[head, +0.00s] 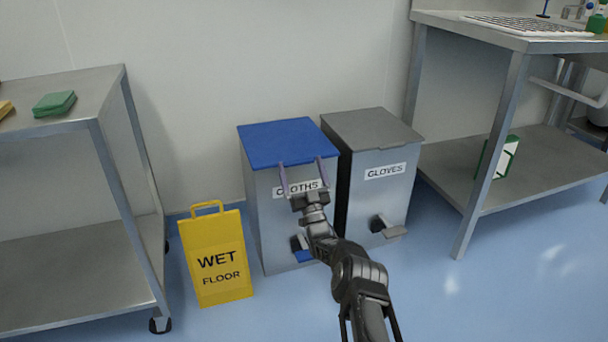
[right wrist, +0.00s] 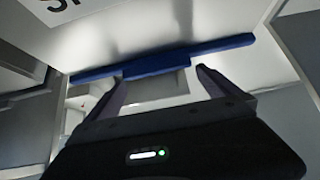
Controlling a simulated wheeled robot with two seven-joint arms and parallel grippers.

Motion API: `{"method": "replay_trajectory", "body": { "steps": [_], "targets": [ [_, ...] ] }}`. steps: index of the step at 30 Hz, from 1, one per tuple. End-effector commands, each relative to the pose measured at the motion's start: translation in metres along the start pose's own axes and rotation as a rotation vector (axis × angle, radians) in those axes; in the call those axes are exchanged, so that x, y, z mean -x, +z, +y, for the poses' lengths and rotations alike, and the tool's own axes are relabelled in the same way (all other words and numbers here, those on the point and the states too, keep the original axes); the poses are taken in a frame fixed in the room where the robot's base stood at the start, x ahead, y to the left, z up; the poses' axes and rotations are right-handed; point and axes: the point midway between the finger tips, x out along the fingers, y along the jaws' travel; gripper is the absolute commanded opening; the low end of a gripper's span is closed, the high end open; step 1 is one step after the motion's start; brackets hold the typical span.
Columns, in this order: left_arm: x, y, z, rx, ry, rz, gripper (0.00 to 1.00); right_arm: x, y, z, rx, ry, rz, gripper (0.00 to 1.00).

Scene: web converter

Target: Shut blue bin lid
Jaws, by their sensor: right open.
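The blue lid (head: 280,140) lies flat across the top of the grey metal bin labelled CLOTHS (head: 262,215). I see no gap under it in the head view. My right gripper (head: 301,163) is open and empty in front of the bin, its two fingers pointing up around the lid's front edge. I cannot tell whether they touch it. In the right wrist view the lid's blue front edge (right wrist: 215,48) runs across just beyond the fingertips (right wrist: 162,77), and part of the label shows upside down. The bin's blue pedal (head: 304,256) is low at the front. My left gripper is not in view.
A grey-lidded GLOVES bin (head: 385,195) stands close on the right. A yellow WET FLOOR sign (head: 217,258) stands on the left. Steel tables stand at the left (head: 85,85) and right (head: 520,42). The blue floor in front is clear.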

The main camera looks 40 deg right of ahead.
Motion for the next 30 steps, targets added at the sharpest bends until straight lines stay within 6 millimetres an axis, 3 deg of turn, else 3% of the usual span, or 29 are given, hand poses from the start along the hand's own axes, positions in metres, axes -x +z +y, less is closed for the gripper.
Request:
{"method": "replay_trajectory", "body": {
  "steps": [5,12,30],
  "targets": [
    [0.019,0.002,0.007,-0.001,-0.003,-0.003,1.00,0.017,-0.004,0.003,-0.001,0.007,0.000,1.00],
    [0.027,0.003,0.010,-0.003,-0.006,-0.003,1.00,0.039,0.001,0.001,-0.002,0.003,-0.004,1.00],
    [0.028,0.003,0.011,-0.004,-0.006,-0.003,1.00,0.044,0.001,-0.001,0.000,0.001,0.001,1.00]
  ]
}}
